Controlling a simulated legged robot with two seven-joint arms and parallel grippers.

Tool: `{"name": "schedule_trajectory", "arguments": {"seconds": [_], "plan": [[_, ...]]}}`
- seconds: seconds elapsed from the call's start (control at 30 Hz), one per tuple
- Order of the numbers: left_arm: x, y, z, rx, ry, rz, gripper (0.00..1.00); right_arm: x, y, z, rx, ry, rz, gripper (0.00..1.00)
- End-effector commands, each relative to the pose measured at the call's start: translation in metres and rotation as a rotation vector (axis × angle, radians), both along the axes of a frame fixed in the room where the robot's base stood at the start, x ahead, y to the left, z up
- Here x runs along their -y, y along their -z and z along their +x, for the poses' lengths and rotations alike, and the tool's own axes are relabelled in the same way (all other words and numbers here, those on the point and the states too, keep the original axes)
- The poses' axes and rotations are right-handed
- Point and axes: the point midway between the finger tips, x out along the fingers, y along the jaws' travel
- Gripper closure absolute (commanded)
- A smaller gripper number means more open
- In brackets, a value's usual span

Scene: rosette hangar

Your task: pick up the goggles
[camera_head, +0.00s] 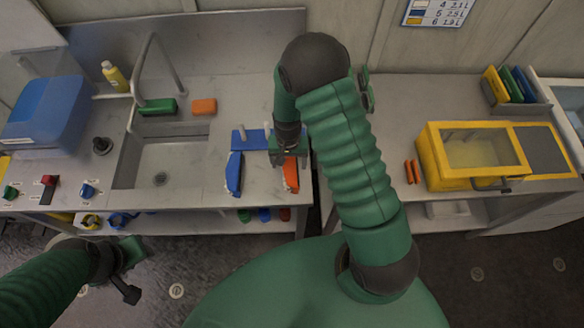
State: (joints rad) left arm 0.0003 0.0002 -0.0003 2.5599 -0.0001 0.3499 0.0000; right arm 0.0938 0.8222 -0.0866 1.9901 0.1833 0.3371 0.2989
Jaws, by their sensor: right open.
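I cannot pick out the goggles with certainty. My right gripper (287,155) is open and points down over the right end of the left bench, above an orange piece (291,176); whether it touches it I cannot tell. A long blue piece (233,174) lies to its left, and a blue block with pegs (249,139) is just behind. My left gripper (130,270) is low at the left, in front of the bench and away from these things; its jaws are unclear. Small coloured items (120,219), partly hidden, sit on the shelf under the bench.
A sink (160,165) with a tall tap is left of centre, with a green brush (158,106) and an orange sponge (204,107) behind. A blue bin (45,108) stands far left. A yellow windowed case (435,160) stands on the right bench (385,130).

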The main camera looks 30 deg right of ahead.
Motion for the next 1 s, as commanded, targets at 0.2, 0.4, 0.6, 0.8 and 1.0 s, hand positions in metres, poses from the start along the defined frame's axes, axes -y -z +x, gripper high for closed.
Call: {"name": "schedule_trajectory", "arguments": {"seconds": [0.2,0.4,0.6,0.8,1.0], "plan": [[0.000,-0.016,0.000,0.000,0.000,0.000,0.66,0.009,0.023,0.001,-0.002,0.002,0.004,0.25],[0.000,-0.024,0.000,0.000,0.001,0.000,0.66,0.011,0.053,0.003,0.000,0.001,0.004,0.25],[0.000,-0.023,0.000,0.000,0.001,0.000,0.66,0.011,0.057,0.004,0.002,0.000,0.003,0.25],[0.000,-0.023,0.000,0.000,0.001,0.000,0.66,0.010,0.056,0.004,0.003,0.000,0.003,0.47],[0.000,-0.023,0.000,0.000,0.000,0.000,0.66,0.011,0.056,0.004,0.002,0.000,0.003,0.73]]}}
